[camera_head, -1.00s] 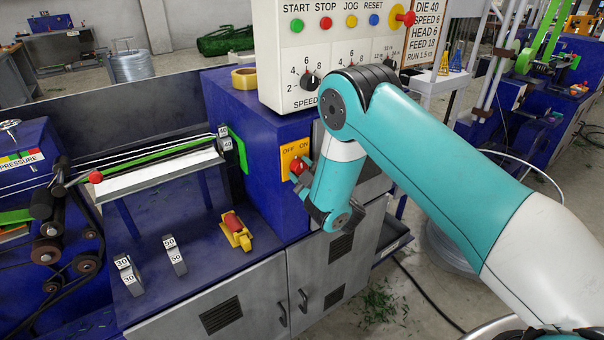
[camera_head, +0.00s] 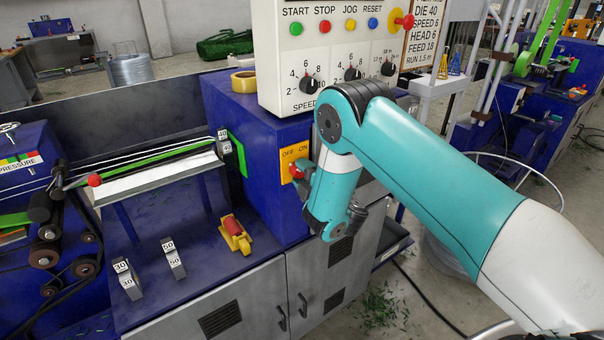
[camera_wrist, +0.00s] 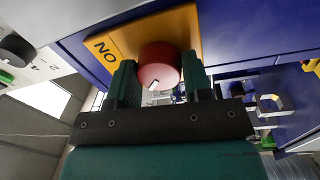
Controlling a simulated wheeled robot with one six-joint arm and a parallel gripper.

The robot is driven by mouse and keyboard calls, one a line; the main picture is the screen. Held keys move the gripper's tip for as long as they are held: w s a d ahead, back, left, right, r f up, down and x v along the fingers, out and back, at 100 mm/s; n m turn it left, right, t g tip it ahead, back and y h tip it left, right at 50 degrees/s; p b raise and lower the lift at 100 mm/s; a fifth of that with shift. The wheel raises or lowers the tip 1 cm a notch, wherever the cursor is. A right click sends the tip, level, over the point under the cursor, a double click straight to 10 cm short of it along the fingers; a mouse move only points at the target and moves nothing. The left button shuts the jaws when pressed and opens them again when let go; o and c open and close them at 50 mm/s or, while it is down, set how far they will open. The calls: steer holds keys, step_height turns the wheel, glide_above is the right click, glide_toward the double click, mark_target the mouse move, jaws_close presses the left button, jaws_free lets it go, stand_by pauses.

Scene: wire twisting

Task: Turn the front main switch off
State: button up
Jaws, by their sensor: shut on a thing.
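The front main switch is a round red knob (camera_wrist: 160,66) on a yellow plate (camera_head: 287,154) marked OFF on the left and ON on the right. The plate is on the front of the blue cabinet, below the control box. The knob also shows in the head view (camera_head: 296,171), partly covered by my gripper (camera_head: 303,173). In the wrist view, my gripper (camera_wrist: 160,80) is shut on the knob, one finger on each side. A small white mark shows on the knob; which label it points at I cannot tell. The OFF label is hidden in the wrist view.
The white control box (camera_head: 325,50) with buttons, dials and a red-and-yellow knob (camera_head: 404,20) sits just above my wrist. A tape roll (camera_head: 244,82) lies on the cabinet top. A yellow-and-red tool (camera_head: 235,235) and numbered blocks (camera_head: 172,258) lie on the blue bench at left.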

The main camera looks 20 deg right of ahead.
stand_by(0.4)
steer(key=o, duration=0.9)
